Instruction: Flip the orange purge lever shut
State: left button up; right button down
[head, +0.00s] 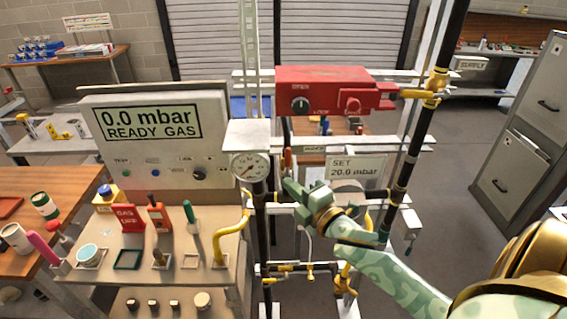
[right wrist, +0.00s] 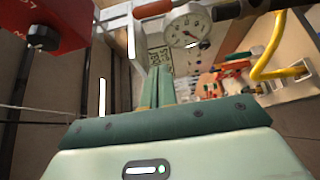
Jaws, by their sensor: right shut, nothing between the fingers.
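The orange purge lever (head: 287,159) stands roughly upright beside the pressure gauge (head: 249,167) in the head view. In the right wrist view the lever (right wrist: 153,9) is at the top, just left of the round gauge (right wrist: 187,29). My right gripper (head: 290,188) is shut and empty. Its fingertips are close below the lever in the head view; I cannot tell whether they touch it. In the right wrist view the shut green fingers (right wrist: 156,75) point toward the gauge, with a visible gap to the lever. My left gripper is not in view.
A red regulator box (head: 325,88) is mounted above the lever. A sign reading "SET 20.0 mbar" (head: 355,168) is to the right. Black and yellow pipes surround the gripper. A display panel reading "0.0 mbar READY GAS" (head: 150,122) stands at left, above a bench with tools.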

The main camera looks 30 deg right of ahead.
aim_at(286, 163)
jog(key=w, duration=1)
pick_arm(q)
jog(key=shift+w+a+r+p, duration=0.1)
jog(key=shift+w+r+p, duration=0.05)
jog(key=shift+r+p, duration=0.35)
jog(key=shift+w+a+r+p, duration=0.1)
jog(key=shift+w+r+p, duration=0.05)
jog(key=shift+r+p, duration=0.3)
pick_arm(e)
jog(key=d, duration=0.1)
jog(key=s+d, duration=0.1)
jog(key=d, duration=0.1)
jog(key=shift+s+d, duration=0.15)
jog(key=shift+d, duration=0.15)
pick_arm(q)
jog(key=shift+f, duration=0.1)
pick_arm(e)
jog(key=shift+d, duration=0.1)
jog(key=shift+s+d+f+b, duration=0.1)
jog(key=shift+b, duration=0.2)
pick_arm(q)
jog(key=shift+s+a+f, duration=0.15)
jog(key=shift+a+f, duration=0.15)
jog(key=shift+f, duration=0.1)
pick_arm(e)
jog(key=shift+m, duration=0.4)
